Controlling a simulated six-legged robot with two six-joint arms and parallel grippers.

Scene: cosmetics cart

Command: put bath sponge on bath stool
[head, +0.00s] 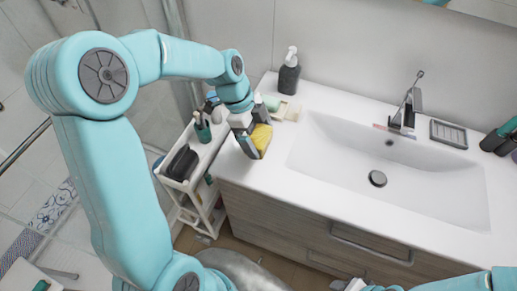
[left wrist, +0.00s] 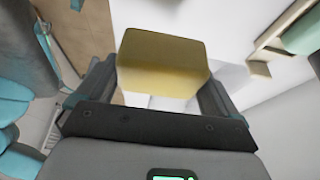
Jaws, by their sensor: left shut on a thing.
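The yellow bath sponge (head: 262,138) is held in my left gripper (head: 250,143) over the left end of the white sink counter. I cannot tell whether the sponge touches the counter. In the left wrist view the sponge (left wrist: 160,64) sits between the two fingers of my left gripper (left wrist: 158,95), which is shut on it. My right gripper (head: 350,285) shows only in part at the bottom edge, and its jaws are unclear. A white surface (head: 22,275) in the lower left corner may be the bath stool, but it is cut off.
A white cart (head: 193,208) with bottles and a black item stands left of the counter. A dark soap bottle (head: 289,75) and a soap tray (head: 287,110) stand at the counter's back left. The basin (head: 400,165) and faucet (head: 407,108) are to the right.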

